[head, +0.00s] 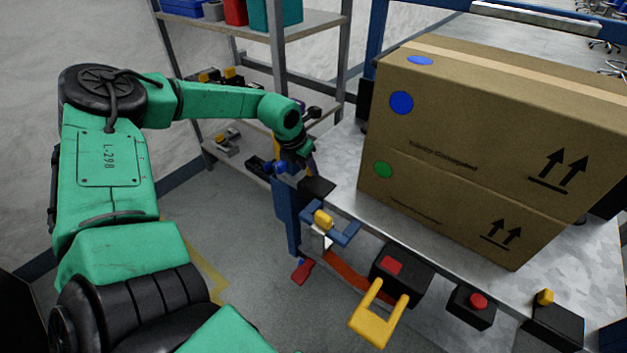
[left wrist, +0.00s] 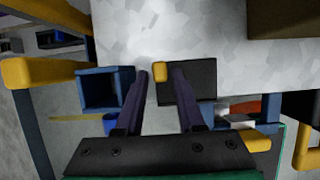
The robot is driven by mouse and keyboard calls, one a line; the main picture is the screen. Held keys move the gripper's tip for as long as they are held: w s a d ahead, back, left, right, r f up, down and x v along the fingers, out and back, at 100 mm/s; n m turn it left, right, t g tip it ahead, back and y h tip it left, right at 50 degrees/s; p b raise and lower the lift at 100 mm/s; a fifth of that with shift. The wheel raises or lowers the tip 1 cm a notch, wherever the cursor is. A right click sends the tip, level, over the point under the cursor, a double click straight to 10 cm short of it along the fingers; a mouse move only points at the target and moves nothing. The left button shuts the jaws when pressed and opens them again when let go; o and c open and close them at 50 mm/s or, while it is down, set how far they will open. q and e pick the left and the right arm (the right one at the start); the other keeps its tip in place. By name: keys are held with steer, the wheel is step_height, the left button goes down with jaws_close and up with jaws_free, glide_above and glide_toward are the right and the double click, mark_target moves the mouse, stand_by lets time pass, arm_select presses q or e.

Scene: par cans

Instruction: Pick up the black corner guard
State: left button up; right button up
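The black corner guard (head: 316,187) sits at the near left corner of the grey table top. It also shows in the left wrist view as a dark square (left wrist: 202,82) at the table edge, partly behind one finger. My left gripper (head: 303,165) is just above and beside the guard. In the left wrist view its two dark fingers (left wrist: 160,75) are apart, with the guard mostly to the right of the gap. I cannot tell whether a finger touches it. No held object shows. My right gripper is not in view.
A large cardboard box (head: 485,145) stands on the table (head: 372,212). A blue and yellow fixture (head: 330,226), a yellow fork-shaped handle (head: 375,322) and black button boxes (head: 470,308) line the table's front edge. A shelf rack (head: 245,38) stands behind.

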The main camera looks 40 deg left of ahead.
arm_select(q)
steer(key=shift+r, duration=0.1)
jaws_close()
steer(key=shift+s+r, duration=0.1)
